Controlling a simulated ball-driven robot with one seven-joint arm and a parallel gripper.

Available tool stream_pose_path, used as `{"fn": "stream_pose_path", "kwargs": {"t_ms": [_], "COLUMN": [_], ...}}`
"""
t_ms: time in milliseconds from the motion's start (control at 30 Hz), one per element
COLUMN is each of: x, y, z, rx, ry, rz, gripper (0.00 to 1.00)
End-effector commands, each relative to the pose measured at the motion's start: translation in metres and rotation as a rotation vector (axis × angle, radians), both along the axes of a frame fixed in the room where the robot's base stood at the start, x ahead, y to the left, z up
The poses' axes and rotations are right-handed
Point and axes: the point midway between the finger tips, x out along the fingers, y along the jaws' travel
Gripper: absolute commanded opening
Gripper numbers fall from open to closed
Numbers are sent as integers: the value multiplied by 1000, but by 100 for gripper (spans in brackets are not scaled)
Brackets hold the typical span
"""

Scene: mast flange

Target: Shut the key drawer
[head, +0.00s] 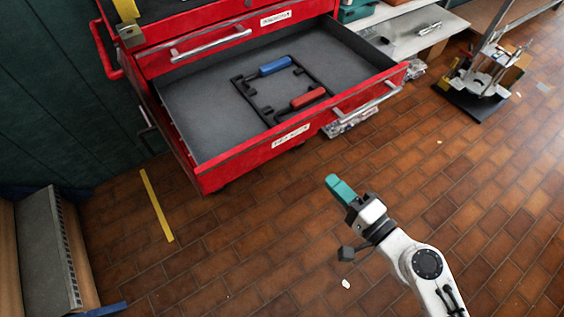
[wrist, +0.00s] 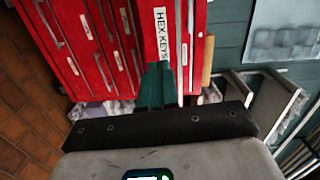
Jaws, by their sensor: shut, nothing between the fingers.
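The key drawer (head: 250,153) is a red drawer with a grey lining, pulled well out of a red tool cabinet in the head view. Inside lie a blue-handled and a red-handled key set (head: 307,97). Its front bears a white label and a silver bar handle (head: 368,101). In the wrist view the drawer front (wrist: 150,50) reads "HEX KEYS", turned sideways. My gripper (head: 339,187) has teal fingers, shut and empty, in front of the drawer front and apart from it in the head view. The fingers (wrist: 157,85) overlap the drawer front in the wrist view.
A shut drawer with a silver handle (head: 210,44) is above the open one. A low grey shelf (head: 410,32) stands right of the cabinet, and a stand (head: 485,75) is at the far right. The brick floor in front is mostly clear, with a yellow strip (head: 156,205) at left.

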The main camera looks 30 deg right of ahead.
Motion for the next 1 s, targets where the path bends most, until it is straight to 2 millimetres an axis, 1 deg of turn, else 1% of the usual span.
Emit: {"fn": "stream_pose_path", "kwargs": {"t_ms": [33, 100, 167, 267, 467, 800, 1000], "x": [-2, -2, -1, 7, 38, 99, 125], "y": [-6, -11, -13, -13, -13, -13, -13], "z": [-4, -3, -1, 1, 4, 3, 1], "rx": [33, 62, 73, 75, 72, 70, 71], "ry": [-11, -22, -27, -29, -29, -28, -27], "rz": [-35, -63, -73, -75, -73, -71, -71], "gripper": [0, 0, 0, 0, 0, 0, 0]}}
